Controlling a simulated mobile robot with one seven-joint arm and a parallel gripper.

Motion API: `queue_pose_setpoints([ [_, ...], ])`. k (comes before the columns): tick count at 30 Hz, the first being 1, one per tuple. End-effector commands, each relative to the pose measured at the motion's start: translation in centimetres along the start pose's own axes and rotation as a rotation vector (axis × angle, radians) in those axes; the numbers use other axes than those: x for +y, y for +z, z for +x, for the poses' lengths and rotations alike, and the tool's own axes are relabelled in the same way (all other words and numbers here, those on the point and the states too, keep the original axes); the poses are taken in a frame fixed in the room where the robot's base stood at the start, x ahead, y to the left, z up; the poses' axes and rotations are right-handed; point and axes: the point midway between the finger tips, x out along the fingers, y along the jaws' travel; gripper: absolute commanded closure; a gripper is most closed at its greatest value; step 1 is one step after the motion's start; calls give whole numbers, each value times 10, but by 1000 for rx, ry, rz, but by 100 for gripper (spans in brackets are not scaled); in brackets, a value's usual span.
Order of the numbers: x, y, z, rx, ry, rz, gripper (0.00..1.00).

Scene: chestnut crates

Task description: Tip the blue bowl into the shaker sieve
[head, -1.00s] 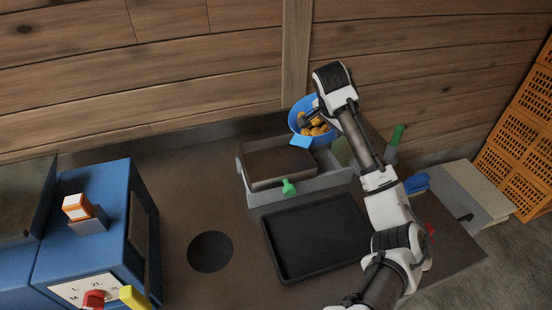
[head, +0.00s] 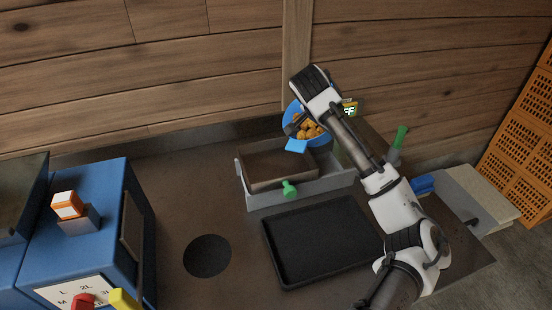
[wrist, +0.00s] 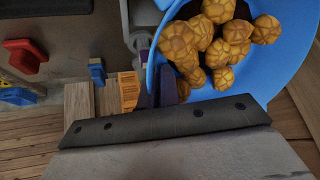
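The blue bowl (head: 297,146) with several brown chestnuts (head: 308,131) inside is held up at the back edge of the shaker sieve (head: 278,166). The sieve is a brown-floored box in a grey frame with a green knob (head: 289,188) in front. No chestnuts show in the sieve. My gripper (head: 294,122) is at the bowl's left side, partly hidden by my arm. In the wrist view its dark fingers (wrist: 155,90) pinch the wall of the bowl (wrist: 270,85). The chestnuts (wrist: 215,45) still lie in the bowl; its exact tilt is hard to tell.
A black tray (head: 318,243) lies in front of the sieve. A blue machine (head: 85,240) stands at the left. A wooden wall (head: 180,60) is close behind the bowl. A green-handled tool (head: 400,138) stands at the right.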

Motion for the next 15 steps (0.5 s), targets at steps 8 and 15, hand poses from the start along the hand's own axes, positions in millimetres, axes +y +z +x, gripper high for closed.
queue_pose_setpoints([
  [8,-1,4,-2,40,4,-6,100],
  [15,-2,7,-4,71,8,-13,100],
])
